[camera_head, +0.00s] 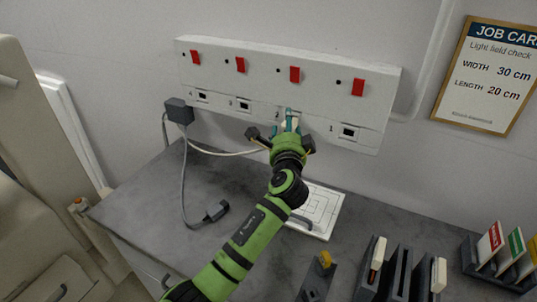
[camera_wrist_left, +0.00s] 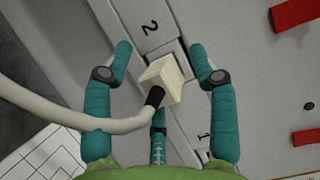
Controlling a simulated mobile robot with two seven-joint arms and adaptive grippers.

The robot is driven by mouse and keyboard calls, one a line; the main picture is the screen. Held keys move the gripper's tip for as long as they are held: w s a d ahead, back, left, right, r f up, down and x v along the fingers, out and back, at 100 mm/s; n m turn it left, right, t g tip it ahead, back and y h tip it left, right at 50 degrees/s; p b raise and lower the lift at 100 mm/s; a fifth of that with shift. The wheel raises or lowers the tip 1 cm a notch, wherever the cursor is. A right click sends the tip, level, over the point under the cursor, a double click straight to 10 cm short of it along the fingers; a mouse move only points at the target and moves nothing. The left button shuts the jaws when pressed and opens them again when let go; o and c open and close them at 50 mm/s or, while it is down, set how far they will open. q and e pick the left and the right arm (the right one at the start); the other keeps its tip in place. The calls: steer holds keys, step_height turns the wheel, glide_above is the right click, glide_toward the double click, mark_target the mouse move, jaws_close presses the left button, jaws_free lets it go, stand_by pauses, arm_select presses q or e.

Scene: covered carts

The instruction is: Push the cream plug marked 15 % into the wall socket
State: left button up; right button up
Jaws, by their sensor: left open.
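The cream plug (camera_wrist_left: 166,76) is at the socket numbered 2 (camera_wrist_left: 158,42) on the white wall panel (camera_head: 225,66). Its face at the socket is hidden, so I cannot tell how deep it sits. No 15 % mark is readable on it. A cream cable (camera_wrist_left: 60,108) leaves its dark sleeve toward the left. My left gripper (camera_head: 291,119) is at the panel, its teal fingers open on either side of the plug; in the left wrist view gaps show between the fingers (camera_wrist_left: 160,52) and the plug. My right gripper is in neither view.
A dark grey plug (camera_head: 179,111) sits near socket 4, its cable running to a grey connector (camera_head: 216,210) on the grey worktop (camera_head: 150,215). A white lined plate (camera_head: 325,213) lies below the panel. Card holders (camera_head: 395,270) stand at front right; a job card (camera_head: 490,75) hangs right.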

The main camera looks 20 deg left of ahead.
arm_select(q)
steer(key=shift+s, duration=0.2)
steer(key=s+a+f+h+b, duration=0.1)
steer(key=s+f, duration=0.2)
steer(key=s, duration=0.6)
steer(key=s+a+f+m+h+b, duration=0.1)
steer(key=s+f, duration=0.3)
steer(key=s, duration=0.6)
steer(key=s+a+f+m+h+b, duration=0.1)
steer(key=s+a+f, duration=0.2)
steer(key=s, duration=0.6)
steer(key=shift+s+a+f+h, duration=0.15)
steer(key=shift+s+f+h, duration=0.15)
steer(key=shift+f, duration=0.2)
